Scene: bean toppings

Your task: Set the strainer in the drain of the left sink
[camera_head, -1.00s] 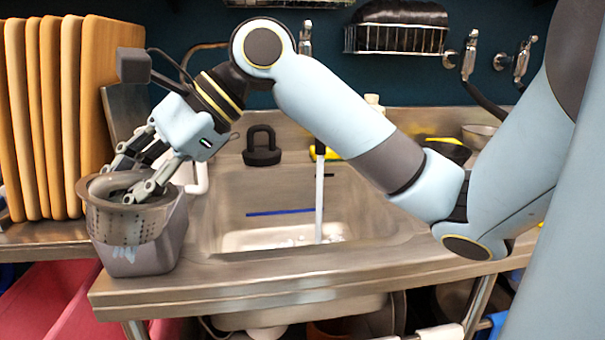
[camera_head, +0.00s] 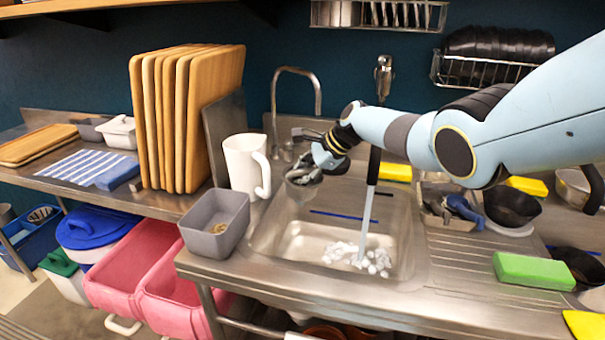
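The metal strainer (camera_head: 301,184) is held at the rim by my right gripper (camera_head: 318,166), above the back left part of the sink basin. It looks small and partly covered by the fingers. The steel sink (camera_head: 310,240) has a stream of water falling into it, with white clumps, probably suds, on its floor around the stream. I cannot make out the drain. My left gripper is not in view.
A grey bin (camera_head: 192,225) stands at the sink's front left corner and a white pitcher (camera_head: 240,165) behind it. Upright cutting boards (camera_head: 150,120) are farther left. A green sponge (camera_head: 535,270) and black bowl (camera_head: 512,206) lie right.

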